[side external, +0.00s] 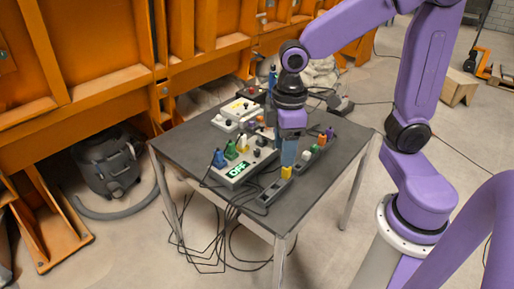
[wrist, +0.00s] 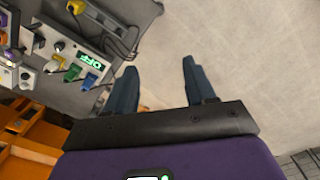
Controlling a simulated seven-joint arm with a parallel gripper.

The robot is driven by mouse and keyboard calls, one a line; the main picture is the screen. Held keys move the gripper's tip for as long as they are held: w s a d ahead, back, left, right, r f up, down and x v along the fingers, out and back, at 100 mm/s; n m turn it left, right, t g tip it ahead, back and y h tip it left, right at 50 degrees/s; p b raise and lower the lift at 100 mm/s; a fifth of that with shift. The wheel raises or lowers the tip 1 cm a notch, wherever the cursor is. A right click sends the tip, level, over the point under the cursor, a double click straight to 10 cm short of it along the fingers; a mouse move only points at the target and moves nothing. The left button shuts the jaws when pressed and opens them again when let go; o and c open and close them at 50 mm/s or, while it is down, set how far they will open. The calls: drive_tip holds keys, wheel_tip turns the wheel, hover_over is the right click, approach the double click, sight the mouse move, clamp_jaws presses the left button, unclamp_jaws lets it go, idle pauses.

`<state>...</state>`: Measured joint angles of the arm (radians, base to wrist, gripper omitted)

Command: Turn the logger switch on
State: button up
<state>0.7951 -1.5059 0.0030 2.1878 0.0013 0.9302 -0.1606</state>
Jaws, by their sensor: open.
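The grey logger box (side external: 245,167) lies on the table with a small green-lit display (side external: 238,170) that reads OFF. In the wrist view the display (wrist: 90,60) sits at the upper left. Green and blue plugs (wrist: 90,80) sit along the box's edge there. A small black knob or switch (wrist: 59,46) stands on the box's face; I cannot tell whether it is the logger switch. My gripper (side external: 288,160) is open and empty, pointing down just right of the box, near the power strip. In the wrist view my fingers (wrist: 160,70) are apart with bare floor between them.
A dark power strip (side external: 276,190) with several coloured plugs runs along the table's right side. White boxes (side external: 236,110) and a blue bottle-like object (side external: 272,75) stand at the back. Cables hang off the front edge. The table (side external: 190,145) is clear at left.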

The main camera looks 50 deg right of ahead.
drive_tip(key=w+d+f+m, duration=0.1)
drive_tip(key=w+d+m, duration=0.15)
drive_tip(key=w, duration=0.75)
drive_tip(key=m, duration=0.3)
hover_over(257, 150)
wheel_tip(257, 150, down, 7)
wheel_tip(257, 150, down, 17)
drive_tip(key=shift+r, duration=0.2)
clamp_jaws()
